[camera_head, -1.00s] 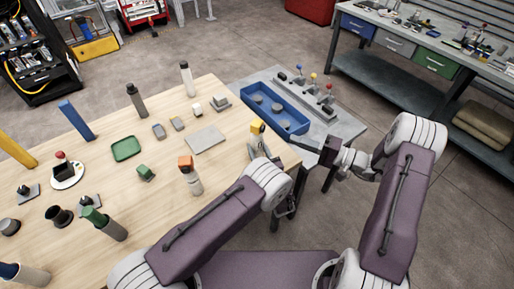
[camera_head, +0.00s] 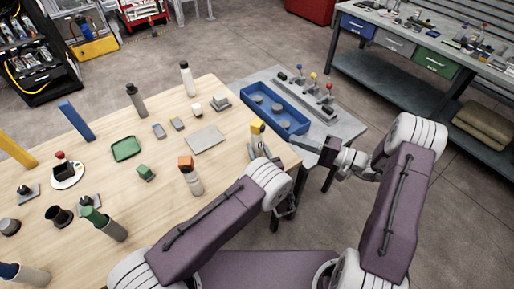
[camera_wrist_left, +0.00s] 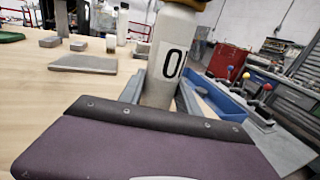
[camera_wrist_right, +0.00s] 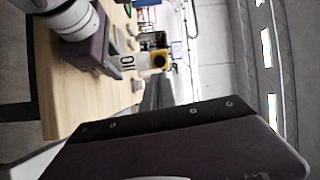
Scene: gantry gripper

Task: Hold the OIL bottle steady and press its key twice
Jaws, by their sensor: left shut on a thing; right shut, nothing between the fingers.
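The OIL bottle (camera_head: 257,143) is a white bottle with a yellow top, near the right edge of the wooden table. In the left wrist view its white body (camera_wrist_left: 172,52) stands between the fingers of my left gripper (camera_wrist_left: 161,88), which is shut on it. The right wrist view shows the bottle (camera_wrist_right: 140,62) sideways in the picture, with its label and yellow top with a dark centre (camera_wrist_right: 160,60). My right gripper (camera_head: 314,145) is shut and empty, to the right of the bottle and apart from it. Its fingertips are hard to make out.
A blue tray (camera_head: 297,127) with round grey pieces and a grey panel with coloured-knob levers (camera_head: 327,98) lie beyond the bottle. An orange-topped bottle (camera_head: 194,184), a grey plate (camera_head: 205,139) and a green tray (camera_head: 127,159) are on the table (camera_head: 110,184) to the left.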

